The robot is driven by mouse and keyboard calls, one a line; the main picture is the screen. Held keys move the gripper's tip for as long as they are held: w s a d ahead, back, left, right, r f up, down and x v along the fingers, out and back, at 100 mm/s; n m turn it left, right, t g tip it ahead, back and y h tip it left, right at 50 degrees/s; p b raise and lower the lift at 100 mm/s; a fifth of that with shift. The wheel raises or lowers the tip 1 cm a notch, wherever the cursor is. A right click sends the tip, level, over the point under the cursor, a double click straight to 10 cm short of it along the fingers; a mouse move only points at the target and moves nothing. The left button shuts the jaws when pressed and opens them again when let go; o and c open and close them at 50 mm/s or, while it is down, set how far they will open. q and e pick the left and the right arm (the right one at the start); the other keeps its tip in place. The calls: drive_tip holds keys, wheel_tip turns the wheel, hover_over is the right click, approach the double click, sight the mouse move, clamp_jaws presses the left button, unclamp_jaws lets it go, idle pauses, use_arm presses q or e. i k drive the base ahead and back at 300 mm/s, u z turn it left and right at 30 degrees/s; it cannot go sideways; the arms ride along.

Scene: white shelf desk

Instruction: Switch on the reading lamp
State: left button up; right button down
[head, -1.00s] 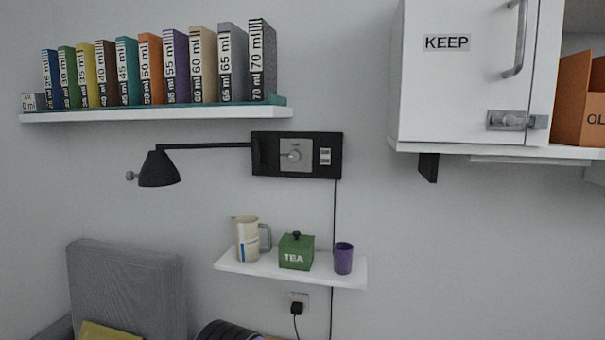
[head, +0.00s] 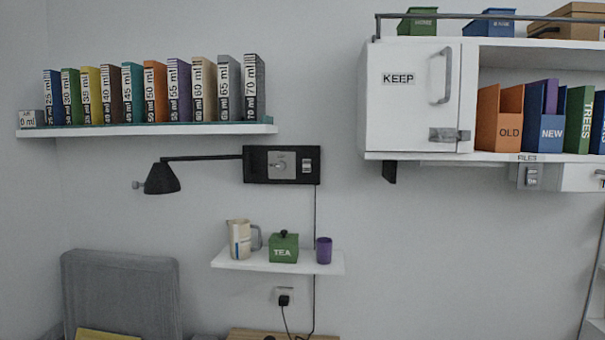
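The black reading lamp (head: 163,178) hangs on a thin arm that reaches left from a black wall box (head: 253,165). No glow shows under its shade. The box carries a silver plate with a round knob (head: 281,165) and, to its right, a small light-coloured switch panel (head: 307,166). The switch position is too small to tell. A black cord (head: 315,215) runs down from the box to the wall below the small shelf. Neither of my grippers is in the head view.
A small white shelf (head: 235,263) below the box holds a jug, a green TEA box and a purple cup. Books stand on a shelf (head: 150,129) above the lamp. A white KEEP cabinet (head: 411,100) juts out at the right. A grey chair back (head: 120,290) stands lower left.

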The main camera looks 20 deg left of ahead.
sight(306, 163)
drive_tip(key=u, duration=0.75)
drive_tip(key=i, duration=0.95)
